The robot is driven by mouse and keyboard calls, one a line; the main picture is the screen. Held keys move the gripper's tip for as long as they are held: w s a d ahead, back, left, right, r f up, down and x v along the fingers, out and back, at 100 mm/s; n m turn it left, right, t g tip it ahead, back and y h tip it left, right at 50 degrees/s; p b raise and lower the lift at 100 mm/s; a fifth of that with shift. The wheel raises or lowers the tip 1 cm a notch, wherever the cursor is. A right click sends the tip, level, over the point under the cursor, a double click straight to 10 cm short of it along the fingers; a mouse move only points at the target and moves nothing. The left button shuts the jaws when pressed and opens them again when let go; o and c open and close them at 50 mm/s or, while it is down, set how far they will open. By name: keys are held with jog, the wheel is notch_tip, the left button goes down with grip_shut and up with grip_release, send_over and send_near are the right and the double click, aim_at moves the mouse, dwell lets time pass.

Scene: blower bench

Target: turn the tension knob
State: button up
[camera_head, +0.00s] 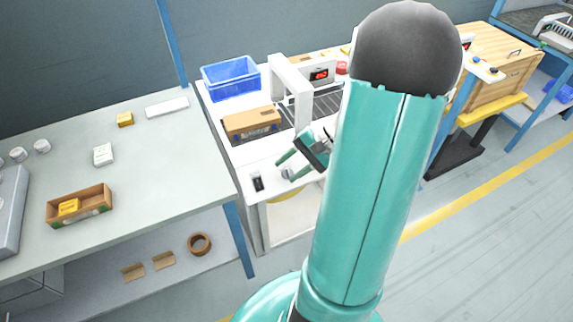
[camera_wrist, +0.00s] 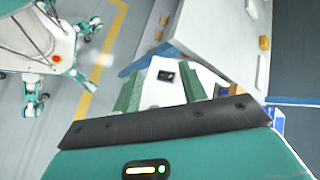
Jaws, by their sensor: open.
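My gripper (camera_head: 286,169) is open, with two green fingers, low over the front left part of the white machine. A small grey round piece, possibly the tension knob (camera_head: 287,173), shows between the fingertips. I cannot tell whether the fingers touch it. A black switch (camera_head: 257,183) is on the white surface left of the fingers. In the wrist view, the gripper (camera_wrist: 162,74) has its fingers apart, and the black switch (camera_wrist: 166,75) shows between and beyond them. The knob is not clear in that view. My arm hides the machine's right part in the head view.
A brown box (camera_head: 250,123) lies on the machine just behind my gripper, beside a white arch (camera_head: 290,92). A blue bin (camera_head: 230,79) stands behind. A grey table (camera_head: 150,190) with small items is at left. A wooden crate (camera_head: 495,65) stands at right.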

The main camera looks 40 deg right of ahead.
aim_at(291, 175)
jog(key=s+d+f+m+t+h, duration=0.1)
jog(key=s+d+f+m+t, duration=0.5)
jog(key=d+f+m+t, duration=0.5)
jog(key=w+a+f+n+g, duration=0.1)
jog(key=w, duration=0.2)
jog(key=w+a+f+n, duration=0.1)
jog(key=w+a, duration=0.1)
jog(key=w, duration=0.2)
jog(key=w+a+f+n+g, duration=0.1)
jog(key=w, duration=0.3)
jog(key=shift+w+a+g, duration=0.1)
jog(key=shift+a+g, duration=0.1)
jog(key=shift+g, duration=0.1)
jog(key=c, duration=0.7)
jog(key=shift+o, duration=0.2)
